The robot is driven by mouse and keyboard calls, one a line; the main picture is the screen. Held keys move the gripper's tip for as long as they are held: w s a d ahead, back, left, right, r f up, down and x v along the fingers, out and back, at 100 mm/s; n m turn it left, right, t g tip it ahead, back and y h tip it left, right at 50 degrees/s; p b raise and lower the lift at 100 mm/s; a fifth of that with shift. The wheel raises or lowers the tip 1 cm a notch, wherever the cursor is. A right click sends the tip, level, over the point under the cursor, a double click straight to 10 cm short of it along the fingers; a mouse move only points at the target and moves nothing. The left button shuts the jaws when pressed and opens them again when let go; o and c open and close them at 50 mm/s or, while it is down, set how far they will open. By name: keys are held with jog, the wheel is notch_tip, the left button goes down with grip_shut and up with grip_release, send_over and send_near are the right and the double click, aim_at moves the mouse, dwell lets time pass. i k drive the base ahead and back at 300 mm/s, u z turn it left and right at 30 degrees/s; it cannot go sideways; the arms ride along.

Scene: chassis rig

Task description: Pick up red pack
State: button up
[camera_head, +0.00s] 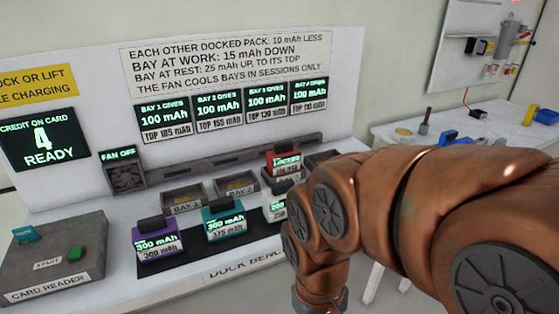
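The red pack (271,162) sits upright in the third bay from the left on the dock bench, with a small lit display whose green text is too small to read surely. A dark block juts up at its top. My copper-coloured arm (400,195) reaches across the right of the view, close in front of that bay, and bends down past the bench's front edge. My gripper is not in view; the arm's lower end runs out at the bottom edge.
A purple pack (160,254) and a teal pack (226,234) stand on a black mat (190,261); another pack (277,214) there is partly hidden by my arm. Bay 1 (183,209) and bay 2 (236,196) look empty. The card reader (50,270) stands left, reading "4 READY" above.

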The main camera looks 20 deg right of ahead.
aim_at(285, 158)
jog(key=k, duration=0.5)
jog(key=u, duration=1.35)
jog(key=i, duration=1)
jog(key=z, duration=1.3)
